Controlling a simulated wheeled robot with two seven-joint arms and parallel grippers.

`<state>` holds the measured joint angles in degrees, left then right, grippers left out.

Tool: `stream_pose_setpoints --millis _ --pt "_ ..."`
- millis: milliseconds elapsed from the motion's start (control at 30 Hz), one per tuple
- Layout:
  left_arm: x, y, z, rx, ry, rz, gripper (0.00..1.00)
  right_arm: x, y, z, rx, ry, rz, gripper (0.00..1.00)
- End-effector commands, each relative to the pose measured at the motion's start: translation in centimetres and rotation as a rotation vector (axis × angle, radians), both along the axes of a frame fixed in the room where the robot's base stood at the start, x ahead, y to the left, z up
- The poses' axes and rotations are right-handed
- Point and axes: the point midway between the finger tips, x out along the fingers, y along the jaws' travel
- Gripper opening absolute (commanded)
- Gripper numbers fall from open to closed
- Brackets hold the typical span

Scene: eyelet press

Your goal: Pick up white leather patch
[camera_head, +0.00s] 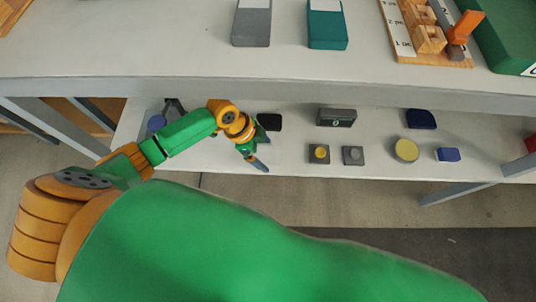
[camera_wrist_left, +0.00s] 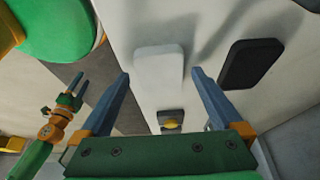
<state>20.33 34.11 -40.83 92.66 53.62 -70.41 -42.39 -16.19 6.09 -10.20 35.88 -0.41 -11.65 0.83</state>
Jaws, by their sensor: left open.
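The white leather patch (camera_wrist_left: 158,66) is a pale rounded rectangle lying flat on the light lower shelf in the left wrist view. My left gripper (camera_wrist_left: 160,74) is open, with one blue finger on each side of the patch's near end in that view. The fingers look apart from the patch, but I cannot tell their height above it. In the head view my left gripper (camera_head: 257,160) is over the lower shelf, and I cannot make out the white patch there.
A black patch (camera_wrist_left: 250,64) lies right of the white one. It also shows in the head view (camera_head: 269,122). A grey block with a yellow disc (camera_head: 319,153) and other small parts sit farther right on the shelf (camera_head: 280,165). The upper table edge (camera_head: 300,91) overhangs behind.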

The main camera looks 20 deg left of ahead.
Motion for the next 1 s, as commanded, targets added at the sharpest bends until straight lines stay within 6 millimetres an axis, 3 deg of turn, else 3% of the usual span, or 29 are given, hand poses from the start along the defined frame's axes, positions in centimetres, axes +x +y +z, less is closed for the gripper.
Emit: stream_pose_setpoints --millis 133,167,400,467,767,1000 --pt "0.0 0.0 0.1 0.0 -0.001 0.0 1.0 0.9 -0.2 0.2 -0.003 -0.016 -0.001 0.5" --pt "0.0 0.0 0.1 0.0 -0.001 0.0 0.95 0.9 -0.2 0.2 -0.004 -0.016 -0.001 0.5" --pt "0.0 0.0 0.1 0.0 -0.001 0.001 0.3 0.8 -0.3 0.2 -0.005 -0.014 -0.001 0.5" --pt "0.0 0.0 0.1 0.0 -0.001 0.001 0.16 0.7 -0.3 0.2 -0.005 -0.013 -0.001 0.5" --pt "0.1 0.0 0.6 0.0 -0.002 0.001 0.16 0.6 -0.3 0.4 -0.005 -0.01 0.0 0.5" --pt "0.1 0.0 3.6 -0.002 -0.004 0.0 0.16 0.1 0.0 1.8 -0.002 0.0 0.007 0.5"
